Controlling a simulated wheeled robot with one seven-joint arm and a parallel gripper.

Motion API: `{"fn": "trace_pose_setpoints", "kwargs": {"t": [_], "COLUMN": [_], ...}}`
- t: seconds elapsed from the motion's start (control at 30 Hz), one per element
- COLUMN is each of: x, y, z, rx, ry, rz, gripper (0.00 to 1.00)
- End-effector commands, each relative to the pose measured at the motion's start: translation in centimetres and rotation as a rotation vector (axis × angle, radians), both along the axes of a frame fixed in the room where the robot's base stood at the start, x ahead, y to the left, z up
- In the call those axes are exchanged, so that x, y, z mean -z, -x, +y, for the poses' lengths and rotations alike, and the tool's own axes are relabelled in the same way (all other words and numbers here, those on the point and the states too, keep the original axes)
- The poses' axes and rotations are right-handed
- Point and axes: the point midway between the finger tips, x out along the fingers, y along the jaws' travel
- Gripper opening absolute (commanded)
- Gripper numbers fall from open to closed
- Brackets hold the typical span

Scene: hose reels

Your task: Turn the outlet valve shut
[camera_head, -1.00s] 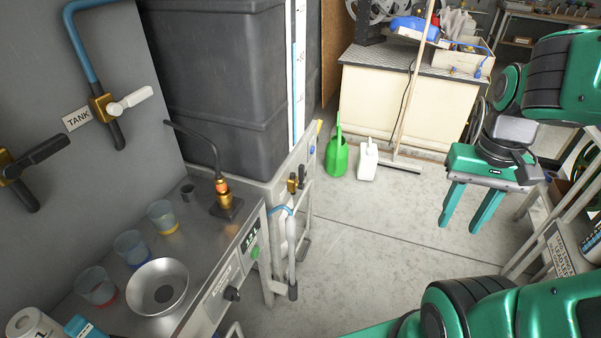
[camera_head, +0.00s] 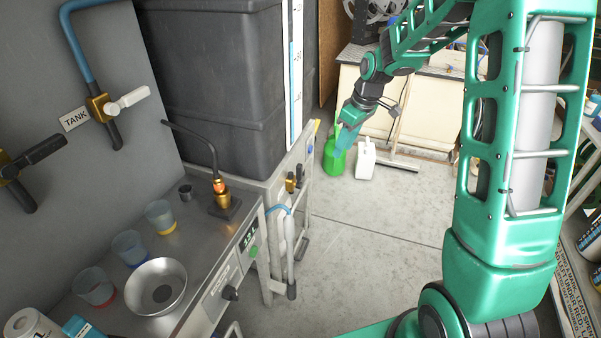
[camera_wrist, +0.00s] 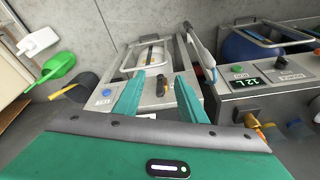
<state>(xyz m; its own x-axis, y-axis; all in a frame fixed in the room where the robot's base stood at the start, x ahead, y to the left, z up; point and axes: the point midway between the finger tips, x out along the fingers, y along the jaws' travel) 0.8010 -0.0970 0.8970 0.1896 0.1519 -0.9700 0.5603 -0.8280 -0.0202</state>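My gripper (camera_head: 347,136) hangs near the right side of the tank stand in the head view. In the wrist view its two teal fingers (camera_wrist: 160,76) are open and apart, with nothing held. A small brass valve (camera_head: 290,184) is on the stand's side below the tank. Two other brass valves are on the left wall, one with a white handle (camera_head: 128,99) by the TANK sign and one with a black handle (camera_head: 38,155).
The dark tank (camera_head: 215,80) stands behind the steel counter (camera_head: 190,240). A grey lance (camera_head: 291,250) with a blue hose hangs beside the valve. A green watering can (camera_head: 333,163) and a white jug (camera_head: 365,160) stand on the floor. Open floor lies in the middle.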

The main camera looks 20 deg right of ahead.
Motion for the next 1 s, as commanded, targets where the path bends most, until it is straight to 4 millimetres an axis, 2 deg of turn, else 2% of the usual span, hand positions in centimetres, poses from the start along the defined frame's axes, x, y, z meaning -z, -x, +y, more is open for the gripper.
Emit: {"fn": "trace_pose_setpoints", "kwargs": {"t": [0.03,0.1,0.3,0.43,0.67,1.0], "x": [1.5,3.0,6.5,7.5,9.4,14.8], "y": [-1.8,-4.1,-8.2,-9.3,-9.9,-11.2], "z": [1.1,2.6,5.9,7.0,7.8,9.6], "rx": [-0.057,-0.134,-0.29,-0.336,-0.348,-0.346], "ry": [-0.012,-0.03,-0.072,-0.087,-0.091,-0.089], "rz": [-0.011,-0.037,-0.095,-0.115,-0.12,-0.118], "gripper": [0.38,0.38,0.38,0.38,0.38,0.38]}}
